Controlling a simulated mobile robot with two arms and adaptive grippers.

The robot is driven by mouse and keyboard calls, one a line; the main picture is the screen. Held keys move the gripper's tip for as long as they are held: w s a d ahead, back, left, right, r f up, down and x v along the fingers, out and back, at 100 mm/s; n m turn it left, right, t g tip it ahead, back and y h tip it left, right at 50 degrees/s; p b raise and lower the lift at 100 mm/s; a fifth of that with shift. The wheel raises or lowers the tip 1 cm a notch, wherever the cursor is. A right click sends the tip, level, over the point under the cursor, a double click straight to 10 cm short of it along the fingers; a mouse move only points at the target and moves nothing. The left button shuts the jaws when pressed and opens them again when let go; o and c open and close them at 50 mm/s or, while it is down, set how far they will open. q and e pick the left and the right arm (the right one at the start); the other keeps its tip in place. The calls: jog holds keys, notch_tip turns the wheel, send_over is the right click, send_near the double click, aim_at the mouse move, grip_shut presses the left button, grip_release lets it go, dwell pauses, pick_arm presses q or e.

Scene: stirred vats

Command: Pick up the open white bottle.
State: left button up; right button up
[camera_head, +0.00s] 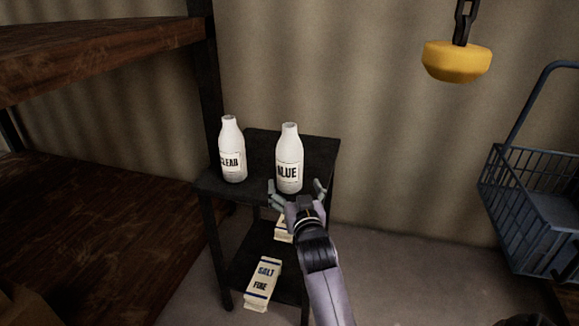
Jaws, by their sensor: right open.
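Two white bottles stand upright on the top shelf of a small dark stand (262,143). The left bottle (230,142) has a label that seems to read "CLEAR". The right bottle (290,148) has a label that seems to read "BLUE". Both bottles appear to have no cap. My right gripper (298,186) is open, with its fingers spread on either side of the lower part of the right bottle. From this view I cannot tell whether the fingers touch it. My left gripper is not in view.
A salt packet (263,283) and another partly hidden packet (284,229) rest on the stand's lower shelf. A wooden rack (100,60) is at left. A blue wire basket (535,205) stands at right. A yellow weight (457,62) hangs from a chain.

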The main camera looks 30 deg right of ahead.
aim_at(290, 173)
jog(key=x, duration=0.5)
jog(key=shift+b, duration=0.3)
jog(key=shift+d+b+x, duration=0.25)
jog(key=shift+b+x, duration=0.35)
jog(key=shift+x, duration=2)
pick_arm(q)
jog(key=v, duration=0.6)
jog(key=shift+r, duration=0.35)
pick_arm(e)
jog(key=shift+s+r, duration=0.1)
jog(key=shift+r, duration=0.15)
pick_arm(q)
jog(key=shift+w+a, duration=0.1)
pick_arm(e)
jog(key=c, duration=1.5)
